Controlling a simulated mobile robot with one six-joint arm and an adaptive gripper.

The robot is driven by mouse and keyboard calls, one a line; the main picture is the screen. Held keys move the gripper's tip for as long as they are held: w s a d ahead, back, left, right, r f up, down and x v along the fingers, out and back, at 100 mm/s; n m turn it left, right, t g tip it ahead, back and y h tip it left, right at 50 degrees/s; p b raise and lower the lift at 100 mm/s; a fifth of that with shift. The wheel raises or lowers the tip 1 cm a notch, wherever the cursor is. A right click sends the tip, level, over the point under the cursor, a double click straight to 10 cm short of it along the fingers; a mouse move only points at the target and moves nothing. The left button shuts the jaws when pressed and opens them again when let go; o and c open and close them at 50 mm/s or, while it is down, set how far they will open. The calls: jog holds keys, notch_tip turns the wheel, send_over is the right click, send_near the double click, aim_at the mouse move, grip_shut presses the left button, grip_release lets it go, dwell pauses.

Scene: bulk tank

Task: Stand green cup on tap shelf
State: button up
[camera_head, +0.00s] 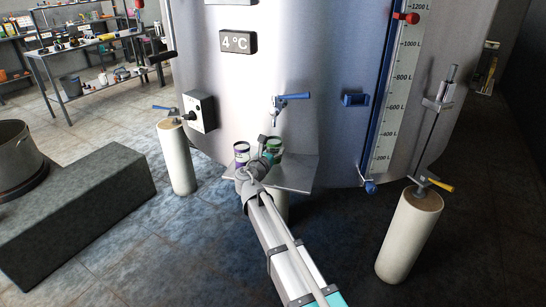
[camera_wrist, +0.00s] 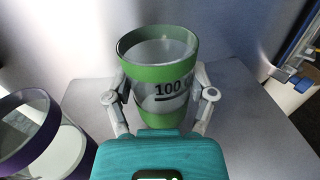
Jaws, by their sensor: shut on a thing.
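The green cup (camera_wrist: 160,84) is a clear cup with a green rim, a green base band and the number 100, upright in the middle of the wrist view. My gripper (camera_wrist: 162,106) has a finger on each side of it and is shut on it. In the head view my gripper (camera_head: 266,159) is at the tap shelf (camera_head: 298,178), and the green cup (camera_head: 275,146) shows partly behind it. The cup is over the grey shelf (camera_wrist: 240,105); whether its base touches is hidden by my gripper. The tap (camera_head: 290,97) with a blue lever is above on the tank.
A purple-rimmed cup (camera_head: 241,150) stands on the shelf left of the green cup; it also shows in the wrist view (camera_wrist: 38,140). The steel tank (camera_head: 300,60) rises behind. White tank legs (camera_head: 176,160) stand to either side. A dark block (camera_head: 80,205) is at left.

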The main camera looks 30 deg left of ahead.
jog(key=shift+f+b, duration=0.35)
jog(key=shift+f, duration=0.3)
jog(key=shift+f, duration=0.1)
jog(key=o, duration=0.9)
jog(key=shift+c, duration=0.2)
jog(key=shift+s+r, duration=0.1)
jog(key=shift+r, duration=0.1)
jog(key=s, duration=1.1)
jog(key=shift+s+d, duration=0.2)
jog(key=shift+s, duration=0.2)
